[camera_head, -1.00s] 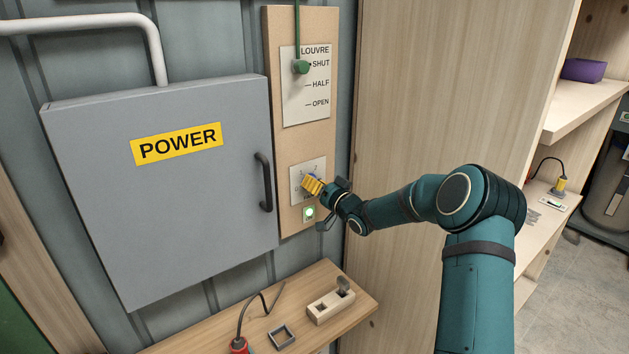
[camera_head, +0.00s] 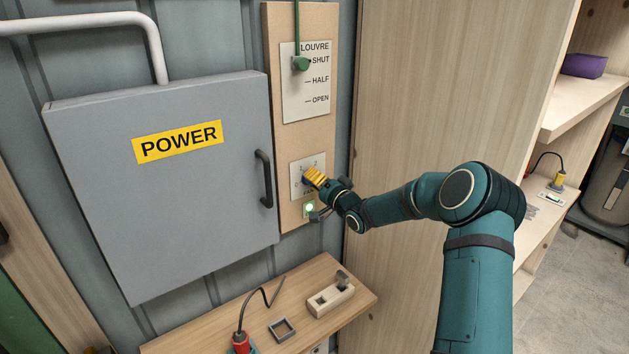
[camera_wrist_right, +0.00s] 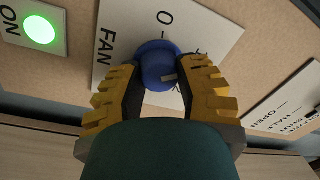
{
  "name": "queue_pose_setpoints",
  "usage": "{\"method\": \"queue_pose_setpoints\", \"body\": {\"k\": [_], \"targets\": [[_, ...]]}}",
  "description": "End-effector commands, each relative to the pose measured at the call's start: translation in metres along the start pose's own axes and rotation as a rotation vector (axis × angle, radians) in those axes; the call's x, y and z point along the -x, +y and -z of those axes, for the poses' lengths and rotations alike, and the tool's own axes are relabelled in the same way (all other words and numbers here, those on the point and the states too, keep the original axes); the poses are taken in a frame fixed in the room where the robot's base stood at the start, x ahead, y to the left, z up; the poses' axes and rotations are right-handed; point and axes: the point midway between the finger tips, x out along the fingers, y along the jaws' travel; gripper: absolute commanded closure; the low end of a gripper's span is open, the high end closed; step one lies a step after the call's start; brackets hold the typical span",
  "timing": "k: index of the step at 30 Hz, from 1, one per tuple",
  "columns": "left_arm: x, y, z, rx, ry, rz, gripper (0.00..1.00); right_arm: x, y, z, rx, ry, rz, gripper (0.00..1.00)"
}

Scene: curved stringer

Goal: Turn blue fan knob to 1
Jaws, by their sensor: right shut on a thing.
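The blue fan knob (camera_wrist_right: 155,68) sits on a white FAN plate (camera_wrist_right: 225,30). In the head view the plate (camera_head: 295,167) is low on the tan board, with 1 and 2 along its top. My right gripper (camera_wrist_right: 160,75) is shut on the knob, with one yellow finger on each side. It also shows in the head view (camera_head: 308,180), where it hides most of the knob. The knob's pale mark points toward the right in the wrist view, the plate's numbered end. The fingers partly cover the markings there, so I cannot tell the exact setting. My left gripper is out of view.
A lit green ON indicator (camera_head: 309,208) sits just below the fan plate. The grey POWER cabinet (camera_head: 160,210) with a dark handle is on the left. The green louvre knob (camera_head: 301,64) is above, near SHUT. A wooden shelf (camera_head: 200,335) with small items lies below.

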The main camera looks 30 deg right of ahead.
Motion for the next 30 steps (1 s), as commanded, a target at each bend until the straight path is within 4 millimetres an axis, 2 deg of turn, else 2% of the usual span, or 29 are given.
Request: {"method": "queue_pose_setpoints", "body": {"k": [6, 7, 9, 18, 22, 26, 30], "targets": [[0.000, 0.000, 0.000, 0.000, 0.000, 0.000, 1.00, 0.000, -0.002, 0.003, 0.002, 0.005, 0.003, 1.00], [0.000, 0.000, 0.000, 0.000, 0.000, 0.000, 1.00, 0.000, -0.002, 0.003, 0.002, 0.005, 0.003, 0.56], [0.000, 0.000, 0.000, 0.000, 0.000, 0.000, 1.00, 0.000, -0.002, 0.002, 0.002, 0.005, 0.003, 0.31], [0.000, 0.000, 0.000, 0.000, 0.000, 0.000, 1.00, 0.000, -0.001, 0.001, 0.002, 0.002, 0.001, 0.31], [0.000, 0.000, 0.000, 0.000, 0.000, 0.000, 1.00, 0.007, 0.000, 0.001, 0.002, 0.001, 0.000, 0.31], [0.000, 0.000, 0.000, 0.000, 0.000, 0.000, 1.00, 0.026, 0.000, 0.002, 0.002, 0.002, -0.001, 0.31], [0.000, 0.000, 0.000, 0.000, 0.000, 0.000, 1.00, 0.055, 0.000, 0.002, 0.003, 0.002, -0.002, 0.31]]}}
